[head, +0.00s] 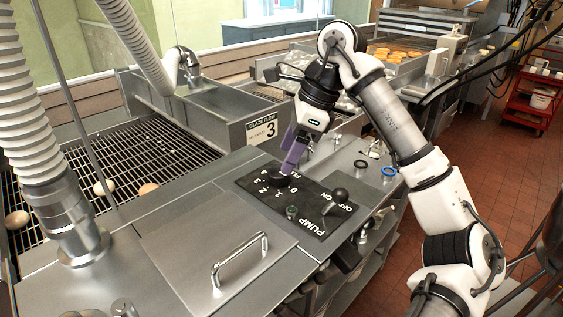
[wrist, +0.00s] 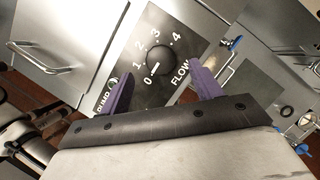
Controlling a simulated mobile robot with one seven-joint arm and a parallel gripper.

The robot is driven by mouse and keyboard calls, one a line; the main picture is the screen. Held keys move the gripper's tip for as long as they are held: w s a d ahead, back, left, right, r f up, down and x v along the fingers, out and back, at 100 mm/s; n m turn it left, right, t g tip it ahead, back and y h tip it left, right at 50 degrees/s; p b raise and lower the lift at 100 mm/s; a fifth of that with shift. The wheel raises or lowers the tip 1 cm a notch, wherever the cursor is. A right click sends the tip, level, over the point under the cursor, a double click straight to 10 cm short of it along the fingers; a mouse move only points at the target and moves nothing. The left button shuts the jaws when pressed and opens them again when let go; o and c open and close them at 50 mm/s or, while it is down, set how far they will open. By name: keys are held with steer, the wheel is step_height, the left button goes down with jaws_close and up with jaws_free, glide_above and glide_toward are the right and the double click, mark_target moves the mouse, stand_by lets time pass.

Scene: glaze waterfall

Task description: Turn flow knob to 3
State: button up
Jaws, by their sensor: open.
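The black round flow knob (wrist: 160,60) sits on a dark panel (wrist: 186,20) marked 0 to 4 and FLOW. Its white mark points toward 0. In the head view the knob (head: 279,181) is partly hidden behind my purple fingertips. My gripper (head: 286,170) is open above the knob. In the wrist view my gripper (wrist: 162,76) has one purple finger on each side of the knob, with a gap visible on both sides. Whether a finger touches the knob cannot be told.
A sign showing 3 (head: 264,130) stands behind the panel. A pump lever (head: 339,194) marked ON and OFF and a green indicator (head: 291,211) share the panel. A lid with a raised handle (head: 240,262) lies front left. A wire grate (head: 130,160) is at left.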

mark_target(278, 176)
steer(key=shift+p+x, duration=0.45)
steer(key=shift+x, duration=1.75)
steer(key=c, duration=1)
steer(key=shift+o, duration=0.2)
